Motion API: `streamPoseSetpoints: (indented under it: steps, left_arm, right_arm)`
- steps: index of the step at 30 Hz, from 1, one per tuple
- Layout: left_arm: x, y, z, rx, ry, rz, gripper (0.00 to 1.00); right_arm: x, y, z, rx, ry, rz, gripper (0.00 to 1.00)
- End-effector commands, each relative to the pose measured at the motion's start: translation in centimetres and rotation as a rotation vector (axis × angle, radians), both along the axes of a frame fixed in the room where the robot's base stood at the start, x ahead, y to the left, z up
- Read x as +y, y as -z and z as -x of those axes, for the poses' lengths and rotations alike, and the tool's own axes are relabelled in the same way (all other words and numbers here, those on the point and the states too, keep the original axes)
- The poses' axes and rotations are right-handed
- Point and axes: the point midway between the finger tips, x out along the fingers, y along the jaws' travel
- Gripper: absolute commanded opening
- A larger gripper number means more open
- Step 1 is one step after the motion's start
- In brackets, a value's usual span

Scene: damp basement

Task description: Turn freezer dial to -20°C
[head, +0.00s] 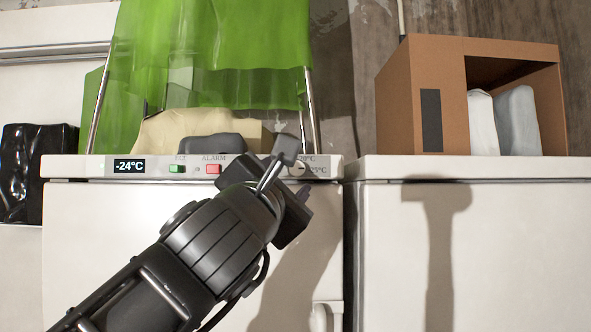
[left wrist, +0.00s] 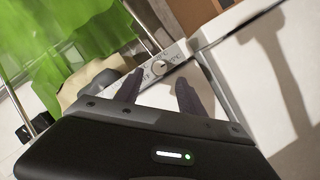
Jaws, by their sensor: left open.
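The white freezer (head: 150,230) has a control panel along its top front edge. Its display (head: 129,166) reads -24°C. The dial (head: 297,169) sits toward the panel's right end and is partly hidden by my left gripper in the head view. In the left wrist view the round white dial (left wrist: 160,67) shows with a dark pointer mark and small temperature labels around it. My left gripper (head: 292,172) is open and in front of the dial. In the left wrist view the dial lies beyond the gap between the fingertips (left wrist: 158,80), apparently not between them. My right gripper is out of view.
A green button (head: 176,169) and a red alarm button (head: 213,169) are left of the dial. A wire rack with green plastic (head: 200,60) stands on the freezer. A second white unit (head: 500,240) is to the right, with an open cardboard box (head: 437,100) on top.

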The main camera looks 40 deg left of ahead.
Motion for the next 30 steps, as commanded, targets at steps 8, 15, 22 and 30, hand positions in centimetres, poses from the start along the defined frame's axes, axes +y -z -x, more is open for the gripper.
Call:
streamPoseSetpoints:
  steps: [8,15,22,30]
  left_arm:
    - [1.8,-1.3,-3.9,0.003,-0.002,0.001,0.47]
    - [2.5,-1.8,-5.7,0.000,0.000,0.000,0.47]
    - [2.5,-1.8,-5.8,0.000,0.000,0.000,0.47]
    - [2.5,-1.7,-5.7,0.000,0.000,0.000,0.27]
  right_arm:
    - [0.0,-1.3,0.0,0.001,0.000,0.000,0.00]
    - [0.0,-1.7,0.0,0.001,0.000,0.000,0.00]
    - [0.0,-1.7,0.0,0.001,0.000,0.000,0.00]
    - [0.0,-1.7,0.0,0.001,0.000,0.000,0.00]
